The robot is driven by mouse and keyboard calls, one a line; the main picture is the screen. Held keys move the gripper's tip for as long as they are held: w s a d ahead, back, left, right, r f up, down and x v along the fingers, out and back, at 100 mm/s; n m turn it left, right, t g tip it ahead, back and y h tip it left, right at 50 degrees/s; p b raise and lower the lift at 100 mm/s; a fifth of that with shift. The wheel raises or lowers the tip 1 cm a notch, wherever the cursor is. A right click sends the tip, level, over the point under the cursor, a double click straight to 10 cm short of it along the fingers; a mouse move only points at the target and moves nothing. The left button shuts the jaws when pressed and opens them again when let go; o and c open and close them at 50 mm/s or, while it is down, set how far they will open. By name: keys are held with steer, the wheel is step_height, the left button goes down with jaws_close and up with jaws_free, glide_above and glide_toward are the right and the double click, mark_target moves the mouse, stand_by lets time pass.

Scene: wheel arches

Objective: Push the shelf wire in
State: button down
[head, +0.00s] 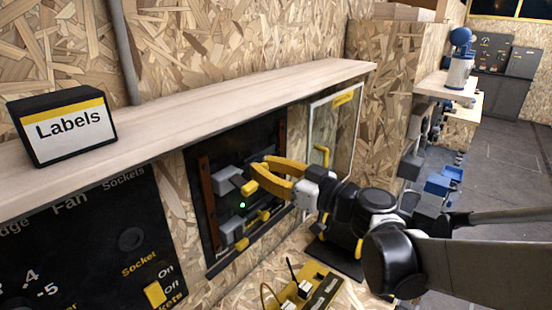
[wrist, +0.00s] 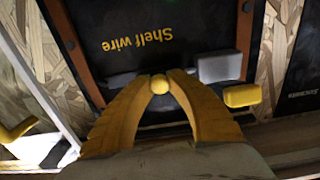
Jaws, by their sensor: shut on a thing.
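A black panel labelled "Shelf wire" (wrist: 132,40) shows upside down in the wrist view. It is also the dark recessed panel with brown side rails (head: 207,205) under the shelf in the head view. My gripper (wrist: 159,84), with yellow fingers, is shut on a round yellow knob (wrist: 159,86) in front of this panel. My gripper also shows in the head view (head: 259,175), where its fingers hide the knob. Beside the knob is a grey block (wrist: 220,68) with a yellow end (wrist: 242,95). How deep the knob's part sits cannot be told.
A clear-paned door (head: 335,130) stands open to the right. A small green light (head: 242,205) glows on the panel. A yellow device (head: 305,285) lies below.

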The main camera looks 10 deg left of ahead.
steer(key=shift+s+f, duration=0.1)
steer(key=shift+s, duration=0.05)
steer(key=c, duration=1.2)
jaws_free()
steer(key=shift+s+a, duration=0.1)
steer(key=shift+c, duration=0.2)
steer(key=shift+d, duration=0.35)
steer(key=v, duration=1.1)
steer(key=shift+s+d, duration=0.15)
steer(key=shift+s, duration=0.05)
